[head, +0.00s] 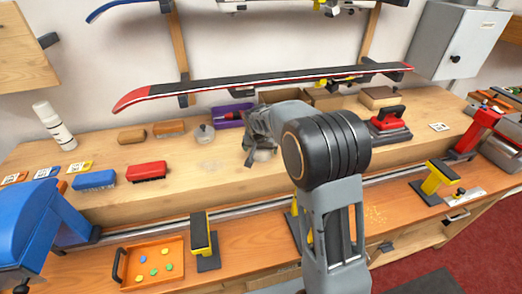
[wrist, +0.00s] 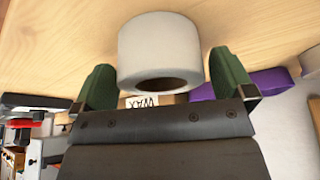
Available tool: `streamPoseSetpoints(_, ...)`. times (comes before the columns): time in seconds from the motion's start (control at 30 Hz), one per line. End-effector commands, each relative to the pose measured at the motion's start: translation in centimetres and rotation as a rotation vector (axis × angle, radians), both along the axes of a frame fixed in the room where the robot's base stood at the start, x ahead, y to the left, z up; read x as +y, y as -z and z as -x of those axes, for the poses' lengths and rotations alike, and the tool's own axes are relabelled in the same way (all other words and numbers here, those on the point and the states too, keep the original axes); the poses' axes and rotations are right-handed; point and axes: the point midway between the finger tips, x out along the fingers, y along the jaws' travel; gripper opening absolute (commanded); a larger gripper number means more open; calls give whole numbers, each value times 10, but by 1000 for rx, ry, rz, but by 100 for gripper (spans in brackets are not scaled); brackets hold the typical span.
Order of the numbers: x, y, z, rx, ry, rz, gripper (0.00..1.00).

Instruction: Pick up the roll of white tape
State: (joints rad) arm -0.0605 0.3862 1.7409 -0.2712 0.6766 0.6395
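The roll of white tape (wrist: 158,48) stands on the light wooden bench, its dark core hole facing my gripper in the wrist view. My gripper (wrist: 164,72) is open, with one green fingertip on each side of the roll. The right fingertip shows a small gap to it; whether the left one touches I cannot tell. In the head view my gripper (head: 258,156) is low over the raised bench shelf, and the roll is mostly hidden by my arm there.
A red-handled iron (head: 388,123) stands to the right. A ski (head: 260,83) hangs above the bench.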

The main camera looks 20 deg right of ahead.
Motion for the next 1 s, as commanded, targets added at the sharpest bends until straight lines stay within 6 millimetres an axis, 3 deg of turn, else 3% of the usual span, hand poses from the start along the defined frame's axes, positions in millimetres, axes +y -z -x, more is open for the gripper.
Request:
streamPoseSetpoints(0.07,0,0,0,0,0,0,93)
streamPoseSetpoints(0.4,0,-1,0,-1,0,0,61)
streamPoseSetpoints(0.77,0,-7,-1,-3,1,0,60)
streamPoseSetpoints(1.0,0,-37,3,-5,1,1,60)
